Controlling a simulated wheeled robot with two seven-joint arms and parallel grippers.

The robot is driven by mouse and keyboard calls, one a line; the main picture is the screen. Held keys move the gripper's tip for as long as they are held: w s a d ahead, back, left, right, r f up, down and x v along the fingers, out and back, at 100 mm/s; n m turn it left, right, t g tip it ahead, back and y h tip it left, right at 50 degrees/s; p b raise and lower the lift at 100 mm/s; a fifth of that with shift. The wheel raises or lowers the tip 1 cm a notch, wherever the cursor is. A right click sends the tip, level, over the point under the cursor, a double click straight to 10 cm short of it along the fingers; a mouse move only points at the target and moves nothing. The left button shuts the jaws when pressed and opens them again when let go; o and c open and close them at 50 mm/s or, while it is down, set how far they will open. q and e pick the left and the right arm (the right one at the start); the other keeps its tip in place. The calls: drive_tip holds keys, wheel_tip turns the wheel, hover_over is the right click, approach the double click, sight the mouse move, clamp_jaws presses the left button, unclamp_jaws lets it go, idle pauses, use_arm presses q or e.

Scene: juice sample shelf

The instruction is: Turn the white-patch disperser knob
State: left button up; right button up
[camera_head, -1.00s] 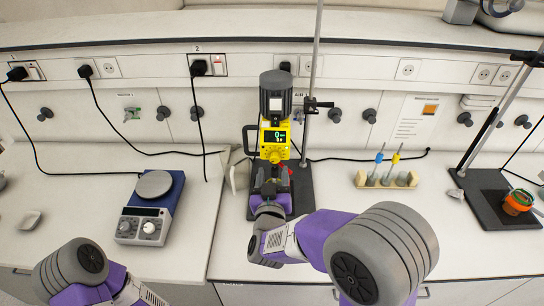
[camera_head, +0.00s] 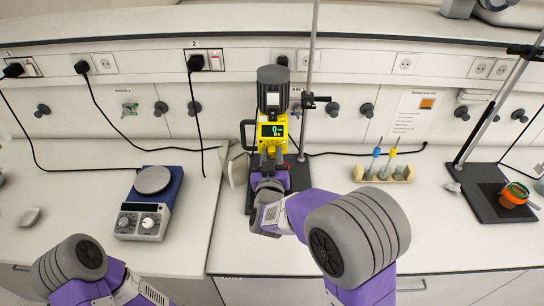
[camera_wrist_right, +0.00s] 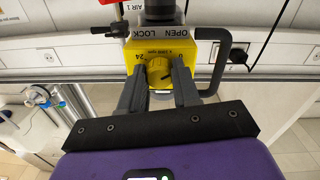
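The disperser (camera_head: 273,92) is a yellow unit with a grey motor top, clamped on a stand, with a lit green display. Its yellow knob (camera_wrist_right: 158,73) faces me in the right wrist view, with a number dial around it. My right gripper (camera_wrist_right: 159,68) has its two fingers apart, one on each side of the knob. I cannot tell whether they touch it. In the head view the right gripper (camera_head: 271,156) is just below the display and hides the knob. My left arm shows at the lower left, but its gripper is out of view.
A hotplate (camera_head: 143,218) stands to the left. A wooden rack (camera_head: 384,173) with blue and yellow tools is to the right. A stand with an orange-lidded jar (camera_head: 513,195) is at the far right. Black cables run along the wall.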

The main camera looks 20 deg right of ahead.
drive_tip(key=shift+c, duration=0.9)
drive_tip(key=m+b, duration=0.6)
drive_tip(key=shift+f, duration=0.15)
drive_tip(key=m+b, duration=0.3)
drive_tip(key=shift+m+b, duration=0.9)
drive_tip(key=shift+m, duration=0.4)
drive_tip(key=o, duration=1.1)
drive_tip(key=shift+c, duration=0.2)
